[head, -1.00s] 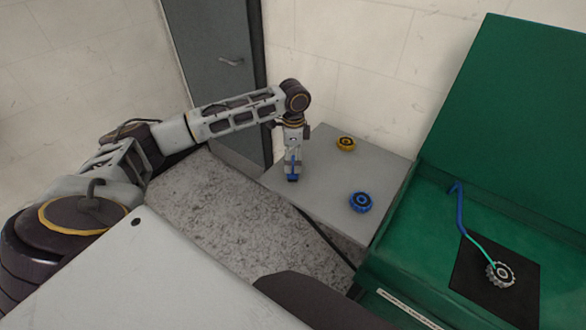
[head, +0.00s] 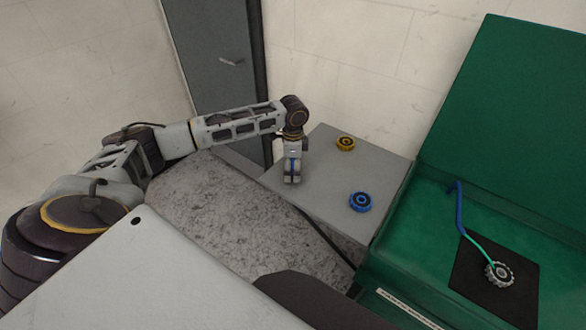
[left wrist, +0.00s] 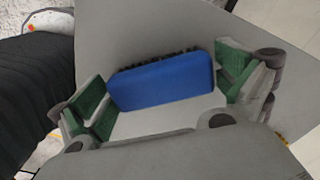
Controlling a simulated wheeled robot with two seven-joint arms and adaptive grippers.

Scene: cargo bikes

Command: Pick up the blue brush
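The blue brush (left wrist: 162,82) lies between the two fingers of my left gripper in the left wrist view. Its smooth blue back shows, with dark bristles along its far edge. My left gripper (left wrist: 160,88) has green finger pads, one at each end of the brush. The fingers are spread apart; whether the pads touch the brush is hard to tell. In the head view my left gripper (head: 292,181) points straight down at the grey table (head: 330,175), near its left edge. The brush is mostly hidden there by the gripper. My right gripper is out of view.
A blue gear-like part (head: 360,202) and a yellow one (head: 346,144) lie on the table to the right of the gripper. A green open case (head: 415,245) stands at the right, with a sprocket (head: 499,274) on a black mat (head: 470,280).

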